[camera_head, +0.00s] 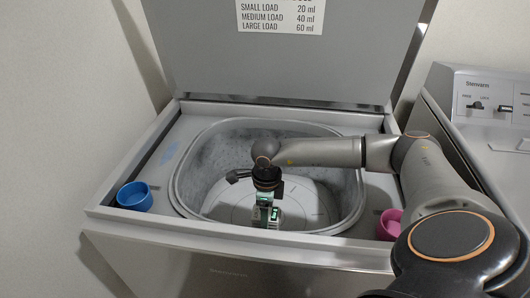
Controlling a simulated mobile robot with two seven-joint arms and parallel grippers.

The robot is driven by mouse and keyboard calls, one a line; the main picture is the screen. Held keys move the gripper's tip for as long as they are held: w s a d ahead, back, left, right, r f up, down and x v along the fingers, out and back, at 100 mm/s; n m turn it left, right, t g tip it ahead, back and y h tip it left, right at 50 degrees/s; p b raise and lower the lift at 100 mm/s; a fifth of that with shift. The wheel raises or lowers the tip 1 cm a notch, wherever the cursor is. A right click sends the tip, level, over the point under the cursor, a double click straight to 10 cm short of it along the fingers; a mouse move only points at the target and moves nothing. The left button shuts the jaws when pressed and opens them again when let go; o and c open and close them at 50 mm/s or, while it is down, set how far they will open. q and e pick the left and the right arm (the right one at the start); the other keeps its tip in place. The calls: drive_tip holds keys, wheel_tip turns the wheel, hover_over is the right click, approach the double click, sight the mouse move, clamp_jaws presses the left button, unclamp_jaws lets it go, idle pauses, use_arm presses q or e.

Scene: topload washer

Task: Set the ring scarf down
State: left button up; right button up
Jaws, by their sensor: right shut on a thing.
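My right gripper (266,218) points straight down inside the open washer tub (188,182), near the tub's front wall. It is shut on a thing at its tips. The ring scarf cannot be made out clearly; the gripper and the dim tub hide what is held. Whether the held thing touches the tub floor (235,203) cannot be told. My left gripper is not in view.
The washer lid (285,65) stands open behind the tub. A blue cup (135,196) sits at the left of the rim, and a pink cup (389,224) at the right beside my arm. Another appliance (485,130) with a control panel stands at the right.

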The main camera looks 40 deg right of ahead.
drive_tip(key=shift+f, duration=2.65)
drive_tip(key=shift+f+b, duration=0.1)
drive_tip(key=shift+b, duration=0.25)
drive_tip(key=o, duration=1.4)
wheel_tip(320, 180, up, 12)
drive_tip(key=shift+r+p, duration=0.15)
drive_tip(key=shift+p, duration=0.5)
